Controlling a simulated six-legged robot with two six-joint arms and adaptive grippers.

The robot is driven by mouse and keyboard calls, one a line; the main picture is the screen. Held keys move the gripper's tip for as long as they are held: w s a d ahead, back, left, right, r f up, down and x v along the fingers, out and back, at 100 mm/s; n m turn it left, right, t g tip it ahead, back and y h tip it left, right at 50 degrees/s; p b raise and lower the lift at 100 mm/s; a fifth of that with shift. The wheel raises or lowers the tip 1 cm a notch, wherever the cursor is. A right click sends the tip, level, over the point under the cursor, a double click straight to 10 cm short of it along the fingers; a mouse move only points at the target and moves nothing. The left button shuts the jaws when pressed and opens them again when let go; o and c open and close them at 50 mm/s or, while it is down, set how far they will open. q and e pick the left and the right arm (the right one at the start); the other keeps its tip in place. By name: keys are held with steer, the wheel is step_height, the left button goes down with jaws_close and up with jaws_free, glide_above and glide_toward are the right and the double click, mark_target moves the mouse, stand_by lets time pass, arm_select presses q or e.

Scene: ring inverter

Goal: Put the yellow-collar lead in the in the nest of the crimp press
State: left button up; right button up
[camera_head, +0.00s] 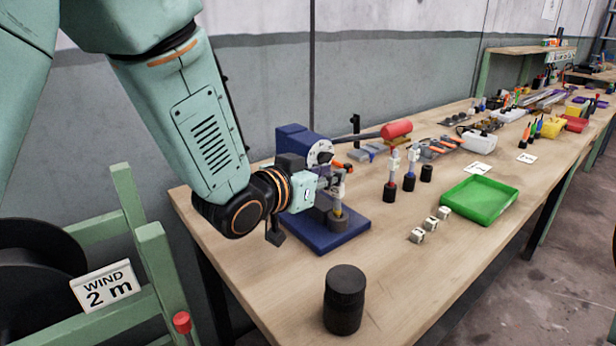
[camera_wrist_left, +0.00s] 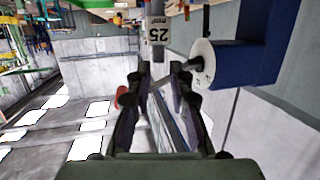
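The blue crimp press (camera_head: 292,141) stands at the near left end of the bench; its body (camera_wrist_left: 245,45) and white disc (camera_wrist_left: 203,66) show at the right in the wrist view. The yellow-collar lead (camera_head: 338,208) is upright, its lower end at the dark round nest (camera_head: 338,222) on the press base; how deep it sits is hard to tell. My left gripper (camera_head: 335,181) is beside the lead's upper part. In the wrist view its fingertips (camera_wrist_left: 160,66) are apart, with the lead's "25" tag (camera_wrist_left: 158,35) just beyond them. My right gripper is out of view.
A red-collar lead (camera_head: 391,180) and a blue-collar lead (camera_head: 411,165) stand in black holders, beside an empty holder (camera_head: 427,173). A black cylinder (camera_head: 344,300) stands at the front. A green tray (camera_head: 480,218) and small white blocks (camera_head: 431,224) lie to the right.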

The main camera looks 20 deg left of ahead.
arm_select(q)
steer(key=v, duration=0.6)
steer(key=shift+s+a+p, duration=0.15)
steer(key=shift+s+p, duration=0.1)
steer(key=shift+p, duration=0.05)
stand_by(0.7)
steer(key=shift+s, duration=0.15)
steer(key=shift+c, duration=0.2)
